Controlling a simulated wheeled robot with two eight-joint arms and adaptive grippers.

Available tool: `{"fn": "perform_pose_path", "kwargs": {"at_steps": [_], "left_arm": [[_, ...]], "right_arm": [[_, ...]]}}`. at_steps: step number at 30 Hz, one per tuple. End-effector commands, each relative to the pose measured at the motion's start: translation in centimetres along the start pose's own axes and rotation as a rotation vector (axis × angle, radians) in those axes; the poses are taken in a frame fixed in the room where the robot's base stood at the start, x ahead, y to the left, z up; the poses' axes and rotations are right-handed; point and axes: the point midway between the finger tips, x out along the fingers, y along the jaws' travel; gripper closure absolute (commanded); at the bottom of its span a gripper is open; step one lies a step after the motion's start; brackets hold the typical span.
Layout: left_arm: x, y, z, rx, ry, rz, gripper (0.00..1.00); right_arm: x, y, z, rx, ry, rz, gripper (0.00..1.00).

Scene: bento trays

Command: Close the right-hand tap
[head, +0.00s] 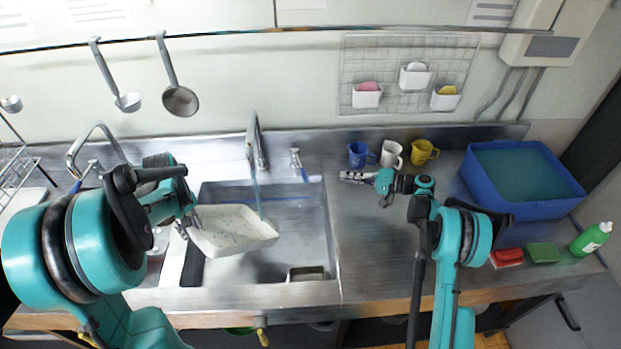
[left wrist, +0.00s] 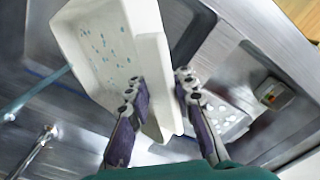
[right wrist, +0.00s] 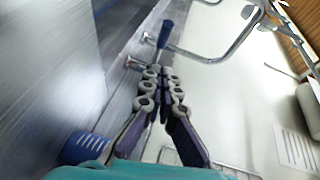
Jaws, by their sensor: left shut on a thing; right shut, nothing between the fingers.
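The right-hand tap (head: 256,145) stands behind the sink, and a thin bluish stream of water (head: 258,192) falls from it towards the tray. Its lever (head: 297,163) with a blue handle is right of the spout. In the right wrist view the blue handle (right wrist: 165,34) lies just beyond my fingertips. My right gripper (head: 347,177) is shut and empty, right of the lever with a gap; it also shows in the right wrist view (right wrist: 158,72). My left gripper (left wrist: 158,84) is shut on the rim of a white, speckled tray (head: 214,246), tilted over the sink.
The sink (head: 328,225) lies in front of the tap. Blue (head: 358,154), white (head: 391,153) and yellow (head: 423,152) mugs stand behind my right gripper. A blue tub (head: 525,208) sits at the right. Another tap (head: 92,138) is at the left.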

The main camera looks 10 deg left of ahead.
Motion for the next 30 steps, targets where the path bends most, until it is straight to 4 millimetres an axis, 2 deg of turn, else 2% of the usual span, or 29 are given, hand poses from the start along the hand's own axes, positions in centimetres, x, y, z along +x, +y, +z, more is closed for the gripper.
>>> {"fn": "perform_pose_path", "kwargs": {"at_steps": [5,10,14,24,30], "left_arm": [[0.0,0.0,0.0,0.0,0.0,0.0,1.0],[0.0,0.0,0.0,0.0,0.0,0.0,1.0],[0.0,0.0,0.0,0.0,0.0,0.0,1.0],[0.0,0.0,0.0,0.0,0.0,0.0,1.0],[0.0,0.0,0.0,0.0,0.0,0.0,1.0]], "right_arm": [[-2.0,-0.2,0.8,-0.019,0.127,-0.01,1.0],[-1.4,-0.3,0.8,-0.024,0.158,-0.013,1.0],[0.8,-0.3,0.5,-0.024,0.155,-0.013,1.0],[7.8,-0.4,-0.7,-0.023,0.155,-0.012,1.0],[9.9,-0.4,1.2,-0.024,0.157,-0.012,1.0]]}}
